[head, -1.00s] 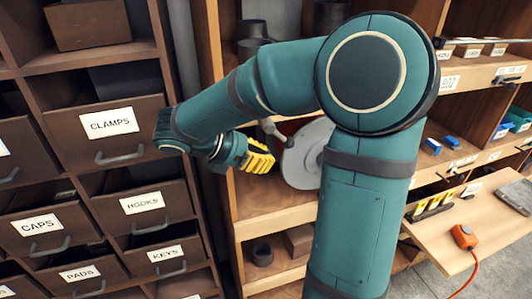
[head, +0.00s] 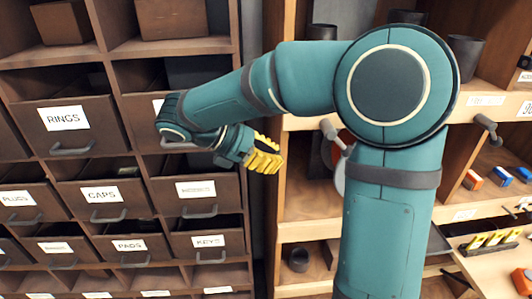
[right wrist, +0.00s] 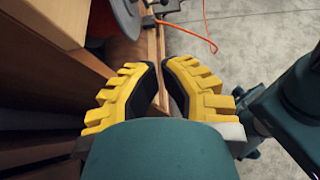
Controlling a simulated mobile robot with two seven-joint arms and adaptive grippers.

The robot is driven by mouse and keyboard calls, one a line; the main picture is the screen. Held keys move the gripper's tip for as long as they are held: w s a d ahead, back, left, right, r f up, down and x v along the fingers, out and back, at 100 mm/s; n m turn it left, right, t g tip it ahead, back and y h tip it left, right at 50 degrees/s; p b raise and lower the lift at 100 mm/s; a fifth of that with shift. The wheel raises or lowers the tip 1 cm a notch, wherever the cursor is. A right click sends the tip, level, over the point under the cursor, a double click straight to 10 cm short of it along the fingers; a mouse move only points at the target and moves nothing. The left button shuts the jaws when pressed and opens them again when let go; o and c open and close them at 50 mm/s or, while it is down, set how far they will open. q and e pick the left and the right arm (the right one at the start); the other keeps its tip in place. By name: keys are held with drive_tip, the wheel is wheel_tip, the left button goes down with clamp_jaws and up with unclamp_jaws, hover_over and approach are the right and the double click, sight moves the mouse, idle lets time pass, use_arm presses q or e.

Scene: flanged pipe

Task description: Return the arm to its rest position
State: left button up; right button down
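My right gripper (head: 264,157), with yellow ribbed fingers, hangs in the air in front of the drawer cabinet's right edge in the head view. The teal right arm behind it is folded, with its big elbow joint high on the right. In the right wrist view the two yellow fingers (right wrist: 160,75) stand slightly apart, with a narrow gap between their black pads and nothing held there. My left gripper is not in view.
The labelled drawer cabinet (head: 65,117) fills the left. A wooden shelf unit (head: 305,205) with pipe pieces stands behind the arm. A workbench (head: 490,270) with yellow-marked items is at lower right. Grey floor (right wrist: 260,40) is open in the right wrist view.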

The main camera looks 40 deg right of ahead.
drive_tip(key=a+f+m+t+y+b, duration=0.2)
drive_tip(key=a+f, duration=0.5)
drive_tip(key=f, duration=1)
drive_tip(key=s+a+f+m+t+y+b, duration=0.1)
drive_tip(key=a+f+m+t+y+b, duration=0.2)
drive_tip(key=f, duration=1.5)
drive_tip(key=s+a+f+m+t+y+b, duration=0.1)
drive_tip(key=a+f+m+t+y+b, duration=0.2)
drive_tip(key=a+f, duration=0.9)
drive_tip(key=shift+a+f+m+y+b, duration=0.15)
drive_tip(key=shift+f+m+y+b, duration=1.5)
drive_tip(key=shift+f+m+y, duration=1.25)
drive_tip(key=shift+s+f+n, duration=0.1)
drive_tip(key=shift+f+n, duration=0.1)
drive_tip(key=shift+n, duration=0.1)
